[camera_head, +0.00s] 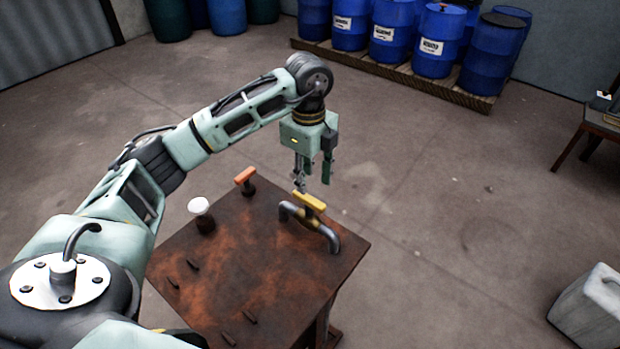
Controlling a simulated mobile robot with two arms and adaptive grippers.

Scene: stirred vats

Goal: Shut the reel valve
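A grey bent pipe (327,235) stands on a rusty brown table (245,250), with a yellow valve handle (310,201) on top. An orange-handled valve (245,180) and a white round knob (201,209) on a dark base stand further left on the same table. I cannot tell from labels which of these is the reel valve. My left gripper (315,182) points down just above and behind the yellow handle. Its two fingers are apart with nothing between them. I cannot tell if a fingertip touches the handle. My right gripper is out of view.
Several small dark pegs (192,265) stick up from the table's front left. Blue drums (435,45) stand on a wooden pallet at the back. A grey canister (590,305) stands on the floor at the lower right. A small wooden table (592,122) is at the right edge. The floor between is clear.

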